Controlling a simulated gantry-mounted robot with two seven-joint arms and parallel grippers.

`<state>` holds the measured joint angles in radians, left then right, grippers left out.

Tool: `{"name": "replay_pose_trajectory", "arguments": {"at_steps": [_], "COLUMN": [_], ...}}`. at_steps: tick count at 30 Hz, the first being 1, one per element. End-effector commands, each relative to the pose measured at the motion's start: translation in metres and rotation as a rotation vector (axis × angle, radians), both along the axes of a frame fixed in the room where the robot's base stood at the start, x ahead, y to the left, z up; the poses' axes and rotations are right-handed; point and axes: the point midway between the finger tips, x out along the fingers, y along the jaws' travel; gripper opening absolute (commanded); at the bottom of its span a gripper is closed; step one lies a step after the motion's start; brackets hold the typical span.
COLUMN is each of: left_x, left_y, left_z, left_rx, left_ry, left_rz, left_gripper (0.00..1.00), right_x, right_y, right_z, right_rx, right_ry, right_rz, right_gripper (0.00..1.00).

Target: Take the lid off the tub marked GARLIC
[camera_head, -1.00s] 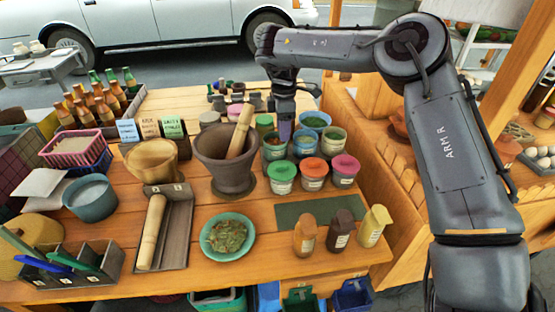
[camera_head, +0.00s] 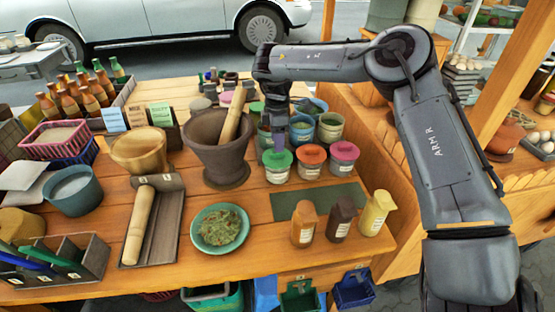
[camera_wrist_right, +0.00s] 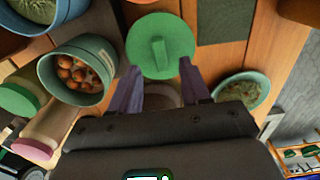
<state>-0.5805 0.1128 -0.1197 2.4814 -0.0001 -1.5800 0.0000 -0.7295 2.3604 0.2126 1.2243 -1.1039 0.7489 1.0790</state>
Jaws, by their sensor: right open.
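Three lidded tubs stand in a row on the wooden counter in the head view: one with a green lid (camera_head: 278,158), one with an orange lid (camera_head: 312,154) and one with a pink lid (camera_head: 344,151). Their labels are too small to read, so I cannot tell which is marked GARLIC. My right gripper (camera_head: 280,142) points down just behind and above the green lid. In the right wrist view, a round green lid (camera_wrist_right: 160,45) with a raised bar handle lies just beyond my open, empty fingertips (camera_wrist_right: 160,75). My left gripper is out of view.
Open tubs (camera_head: 331,127) stand close behind the lidded row. A mortar with a pestle (camera_head: 218,145) stands to the left. A dark green mat (camera_head: 320,200), small shakers (camera_head: 341,219) and a dish of herbs (camera_head: 221,229) are in front.

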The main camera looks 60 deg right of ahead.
Motion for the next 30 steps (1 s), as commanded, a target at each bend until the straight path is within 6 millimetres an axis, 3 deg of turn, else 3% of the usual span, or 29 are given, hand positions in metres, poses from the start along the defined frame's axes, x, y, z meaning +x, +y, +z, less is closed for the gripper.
{"name": "replay_pose_trajectory", "arguments": {"at_steps": [3, 9, 17, 26, 30], "left_x": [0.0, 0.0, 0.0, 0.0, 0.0], "left_y": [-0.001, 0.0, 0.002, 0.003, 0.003], "left_z": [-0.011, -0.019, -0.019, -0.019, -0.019], "left_rx": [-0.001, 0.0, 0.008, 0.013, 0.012], "left_ry": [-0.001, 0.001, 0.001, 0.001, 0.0], "left_rz": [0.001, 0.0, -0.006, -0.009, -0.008], "left_gripper": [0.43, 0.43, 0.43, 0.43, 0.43], "right_x": [0.0, 0.0, 0.0, 0.0, 0.0], "right_y": [0.0, -0.001, 0.0, 0.0, 0.0], "right_z": [-0.02, -0.041, -0.042, -0.042, -0.042], "right_rx": [0.002, 0.002, 0.001, 0.001, 0.001], "right_ry": [0.003, 0.001, 0.001, 0.001, 0.001], "right_rz": [0.0, 0.0, 0.0, 0.0, 0.0], "right_gripper": [0.47, 0.47, 0.47, 0.02, 0.0]}}
